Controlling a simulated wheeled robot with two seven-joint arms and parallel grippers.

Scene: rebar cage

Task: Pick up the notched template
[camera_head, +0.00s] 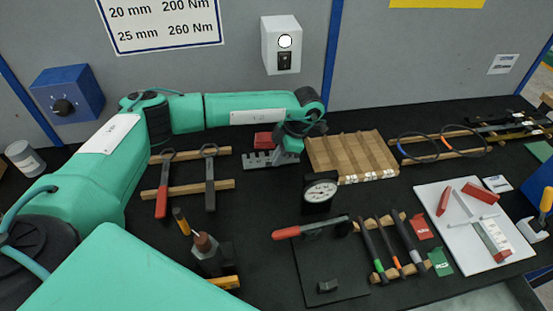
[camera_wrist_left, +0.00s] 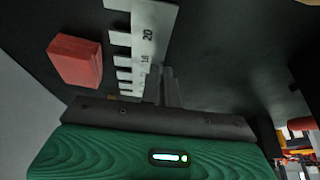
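The notched template (camera_head: 262,161) is a grey, stepped plate on the black bench, left of a slatted wooden rack. In the left wrist view the template (camera_wrist_left: 151,42) shows its teeth toward the left and size numbers such as 20 on its face. My left gripper (camera_head: 289,148) is at the template's right end. In the left wrist view my left gripper's two narrow fingers (camera_wrist_left: 166,86) are close together at the template's near edge. Whether they have closed on it is unclear. My right gripper is in neither view.
A red block (camera_head: 264,141) lies just behind the template, and the wooden rack (camera_head: 352,155) is close on the right. Two long-handled tools rest on wooden strips to the left. A dial gauge (camera_head: 320,192) stands in front. The grey wall panel rises behind.

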